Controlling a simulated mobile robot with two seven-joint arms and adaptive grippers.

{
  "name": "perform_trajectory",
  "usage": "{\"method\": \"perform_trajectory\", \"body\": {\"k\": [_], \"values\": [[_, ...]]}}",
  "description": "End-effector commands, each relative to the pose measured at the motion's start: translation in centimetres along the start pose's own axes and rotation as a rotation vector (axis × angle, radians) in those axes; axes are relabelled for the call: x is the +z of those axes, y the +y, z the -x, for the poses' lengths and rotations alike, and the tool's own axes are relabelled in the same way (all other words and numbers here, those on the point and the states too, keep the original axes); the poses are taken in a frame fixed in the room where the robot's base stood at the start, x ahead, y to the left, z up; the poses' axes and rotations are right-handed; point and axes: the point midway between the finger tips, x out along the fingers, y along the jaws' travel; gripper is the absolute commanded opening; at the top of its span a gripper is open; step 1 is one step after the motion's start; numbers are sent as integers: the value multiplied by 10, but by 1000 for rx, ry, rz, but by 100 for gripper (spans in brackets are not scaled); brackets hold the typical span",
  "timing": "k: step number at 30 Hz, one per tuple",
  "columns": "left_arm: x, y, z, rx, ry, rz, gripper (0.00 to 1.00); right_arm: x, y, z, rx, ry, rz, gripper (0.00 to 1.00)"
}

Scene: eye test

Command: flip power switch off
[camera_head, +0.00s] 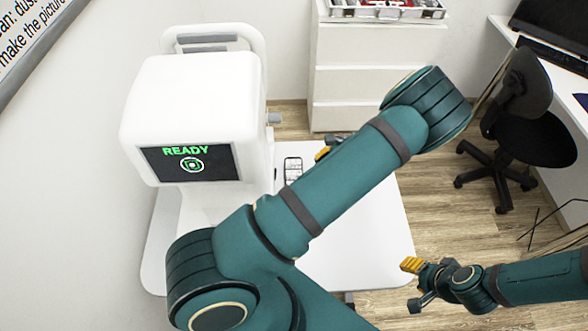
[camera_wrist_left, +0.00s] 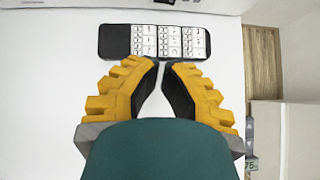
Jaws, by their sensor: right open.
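The white machine (camera_head: 190,105) stands at left in the head view, its dark screen (camera_head: 190,162) lit with green "READY". A small grey knob (camera_head: 274,117) sticks out from its right side; I cannot tell whether this is the power switch. My left gripper (camera_wrist_left: 161,64) points at the white platform in the left wrist view. Its yellow fingers have tips close together, with nothing seen between them. In the head view my left arm mostly hides it. My right gripper (camera_head: 411,284) is open and empty at lower right, beyond the platform's edge.
A black panel with white keys (camera_wrist_left: 168,42) lies on the white platform (camera_head: 385,225), just ahead of the left fingertips. A white drawer cabinet (camera_head: 365,75) stands behind. A black office chair (camera_head: 530,115) and desk are at right. Wooden floor is open between.

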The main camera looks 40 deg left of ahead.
Motion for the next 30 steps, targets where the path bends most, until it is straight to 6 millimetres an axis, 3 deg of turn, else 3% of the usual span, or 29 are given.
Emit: {"method": "perform_trajectory", "body": {"k": [5,18,24,30], "values": [[0,1,-22,3,-4,-1,0,0,0,0,0,0,0,47],[5,0,-104,3,-4,2,0,0,0,0,0,0,0,47],[23,0,-120,1,-2,1,0,-1,-1,3,-1,1,1,47],[28,0,-126,0,0,0,0,-1,-1,4,-1,0,1,47]]}}
